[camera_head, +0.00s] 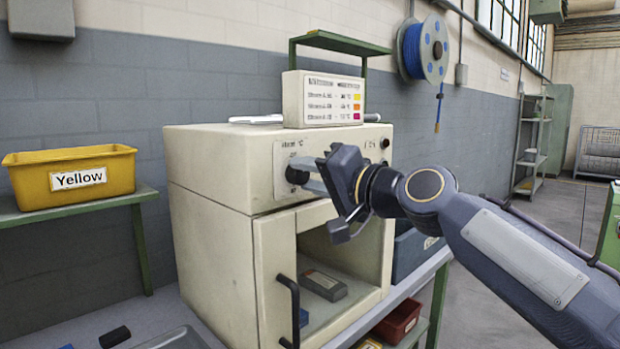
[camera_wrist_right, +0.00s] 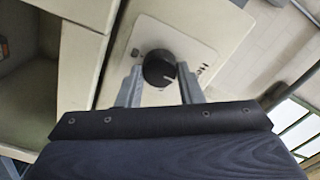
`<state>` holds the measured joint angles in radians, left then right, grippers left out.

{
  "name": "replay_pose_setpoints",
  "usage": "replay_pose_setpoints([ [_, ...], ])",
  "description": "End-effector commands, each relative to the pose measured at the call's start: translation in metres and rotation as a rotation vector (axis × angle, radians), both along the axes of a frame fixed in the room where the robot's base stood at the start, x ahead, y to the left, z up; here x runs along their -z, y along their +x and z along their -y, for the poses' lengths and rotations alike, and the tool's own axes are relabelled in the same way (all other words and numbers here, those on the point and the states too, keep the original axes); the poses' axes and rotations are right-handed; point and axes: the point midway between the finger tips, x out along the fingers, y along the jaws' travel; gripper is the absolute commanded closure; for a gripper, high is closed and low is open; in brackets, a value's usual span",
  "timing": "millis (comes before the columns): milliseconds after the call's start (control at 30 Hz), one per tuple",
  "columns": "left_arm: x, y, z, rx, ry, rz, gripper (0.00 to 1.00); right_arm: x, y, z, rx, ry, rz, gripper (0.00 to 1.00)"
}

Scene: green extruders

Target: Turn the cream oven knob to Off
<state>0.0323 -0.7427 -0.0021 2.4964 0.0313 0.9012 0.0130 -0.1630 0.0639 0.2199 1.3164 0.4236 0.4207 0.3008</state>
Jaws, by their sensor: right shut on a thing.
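The cream oven (camera_head: 210,170) stands on a bench in the middle of the head view. Its dark round knob (camera_head: 294,176) sits on the pale dial plate at the upper front, partly hidden by my gripper. In the right wrist view the knob (camera_wrist_right: 157,66) shows a white pointer mark towards its lower right. My right gripper (camera_head: 304,175) reaches in from the right and is shut on the knob. Its two fingers (camera_wrist_right: 160,76) lie on either side of the knob. Most dial markings are hidden or too small to read. My left gripper is not in view.
The oven door, with a black handle (camera_head: 289,300), is open below the knob; a grey block (camera_head: 324,285) lies inside. A sign (camera_head: 322,100) stands on top. A yellow bin (camera_head: 70,180) is left; a red bin (camera_head: 398,322) sits below the bench.

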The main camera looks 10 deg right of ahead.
Motion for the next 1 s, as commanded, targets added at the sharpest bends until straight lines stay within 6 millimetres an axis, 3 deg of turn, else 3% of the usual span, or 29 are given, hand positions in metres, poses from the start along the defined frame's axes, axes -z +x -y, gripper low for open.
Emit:
replay_pose_setpoints([
  [333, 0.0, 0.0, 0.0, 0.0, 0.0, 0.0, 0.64, 0.001, 0.0, -0.001, -0.002, -0.005, -0.001, 0.9],
  [367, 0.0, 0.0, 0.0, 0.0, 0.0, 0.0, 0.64, 0.001, 0.0, -0.001, -0.002, -0.005, -0.001, 0.64],
  [500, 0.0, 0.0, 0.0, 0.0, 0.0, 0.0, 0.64, 0.001, 0.0, 0.0, -0.001, -0.003, 0.0, 0.46],
  [833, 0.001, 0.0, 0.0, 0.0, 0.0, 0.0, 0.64, 0.0, -0.002, 0.002, 0.0, -0.002, 0.001, 0.45],
  [1000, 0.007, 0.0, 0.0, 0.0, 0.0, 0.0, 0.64, 0.001, -0.022, 0.015, 0.003, -0.002, 0.003, 0.45],
])
